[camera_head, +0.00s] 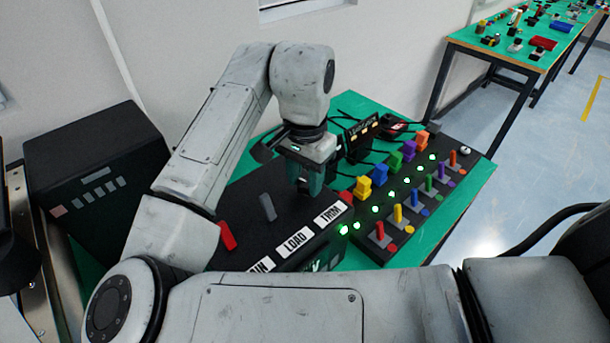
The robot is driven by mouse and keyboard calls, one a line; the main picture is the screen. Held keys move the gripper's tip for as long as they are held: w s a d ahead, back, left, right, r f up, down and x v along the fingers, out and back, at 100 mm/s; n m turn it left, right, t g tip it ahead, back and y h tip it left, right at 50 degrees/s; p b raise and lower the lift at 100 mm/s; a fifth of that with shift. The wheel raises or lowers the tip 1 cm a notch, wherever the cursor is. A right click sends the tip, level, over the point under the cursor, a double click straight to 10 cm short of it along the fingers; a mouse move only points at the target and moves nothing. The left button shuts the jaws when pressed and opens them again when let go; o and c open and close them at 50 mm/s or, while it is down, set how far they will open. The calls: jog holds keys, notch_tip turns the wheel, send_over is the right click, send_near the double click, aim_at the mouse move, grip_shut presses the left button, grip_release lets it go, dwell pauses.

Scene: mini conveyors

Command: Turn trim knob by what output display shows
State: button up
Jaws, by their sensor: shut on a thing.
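A black control panel (285,222) stands in front of me with white labels on its front edge. The TRIM label (331,213) is at the right, LOAD (295,242) in the middle, and another label, partly hidden by my arm, at the left. My gripper (311,188) points down onto the panel behind the TRIM label. Its fingers are shut around the trim knob, which they hide. A grey lever (267,207) and a red switch (227,236) stand to its left. Lit green marks, perhaps a display (335,261), show on the panel's front face, mostly hidden; no value is readable.
A board with several coloured plugs, levers and green lights (399,208) lies to the right of the panel. A dark box (90,180) with a small window stands at the left. Cables run behind my gripper. Another green table (535,45) with parts is far right.

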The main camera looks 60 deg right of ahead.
aim_at(305, 183)
jog(key=o, duration=1.1)
notch_tip(305, 183, up, 11)
jog(key=shift+f, duration=0.1)
dwell(0.4)
